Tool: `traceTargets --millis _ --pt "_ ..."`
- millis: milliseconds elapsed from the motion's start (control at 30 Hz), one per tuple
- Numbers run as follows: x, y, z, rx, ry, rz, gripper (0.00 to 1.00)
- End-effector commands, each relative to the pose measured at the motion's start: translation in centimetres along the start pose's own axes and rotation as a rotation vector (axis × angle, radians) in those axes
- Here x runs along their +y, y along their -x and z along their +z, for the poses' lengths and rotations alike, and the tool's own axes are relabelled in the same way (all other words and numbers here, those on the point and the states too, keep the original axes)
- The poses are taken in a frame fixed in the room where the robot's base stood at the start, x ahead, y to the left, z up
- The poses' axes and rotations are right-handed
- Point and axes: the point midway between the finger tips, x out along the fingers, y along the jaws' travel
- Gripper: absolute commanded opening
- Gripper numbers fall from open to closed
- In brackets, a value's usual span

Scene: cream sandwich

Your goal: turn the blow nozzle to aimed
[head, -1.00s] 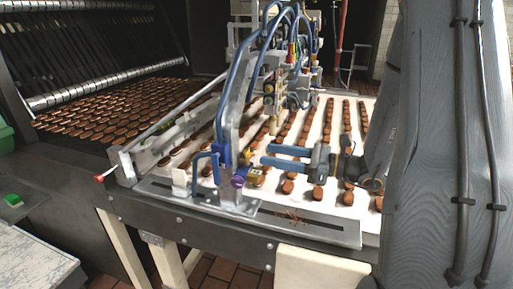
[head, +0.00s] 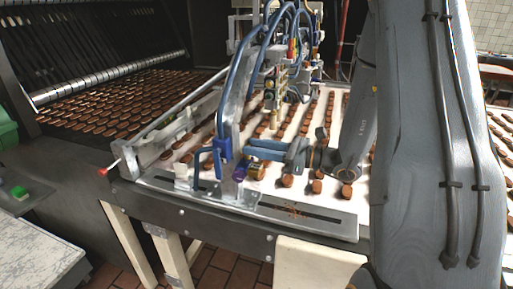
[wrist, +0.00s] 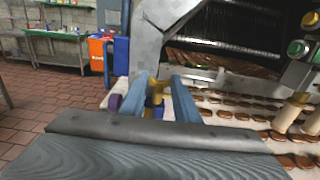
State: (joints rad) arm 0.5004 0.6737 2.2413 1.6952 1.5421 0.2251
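The blow nozzle, a small brass-yellow piece (head: 257,172), sits beside a purple knob (head: 239,173) at the foot of the grey bracket on the conveyor's near side. In the wrist view the yellow nozzle (wrist: 154,88) shows between my two blue fingers. My gripper (head: 248,150) reaches in from the right, its fingertips close to the bracket and just above the nozzle in the head view. In the wrist view my gripper (wrist: 160,84) is open, with a gap between the fingers. I cannot tell whether either finger touches the nozzle.
The white belt (head: 210,157) carries rows of brown biscuits under and behind my gripper. A blue clamp handle (head: 205,157) stands left of the bracket. Blue hoses (head: 236,82) arch above it. A red-tipped lever (head: 104,171) sticks out at the left.

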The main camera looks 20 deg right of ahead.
Motion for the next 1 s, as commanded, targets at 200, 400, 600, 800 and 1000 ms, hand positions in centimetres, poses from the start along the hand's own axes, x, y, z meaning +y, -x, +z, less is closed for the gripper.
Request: traceTargets --millis 200,400,600,800,1000 --pt "0.2 -0.1 0.0 -0.002 0.0 -0.039 0.06" --pt "0.6 -0.2 0.0 -0.003 -0.002 -0.191 0.06" --pt "1.0 -0.4 0.0 -0.004 0.001 -0.33 0.06" --pt "1.1 -0.3 0.1 -0.003 0.003 -0.403 0.06" --pt "1.0 -0.2 0.1 -0.003 0.003 -0.413 0.06"
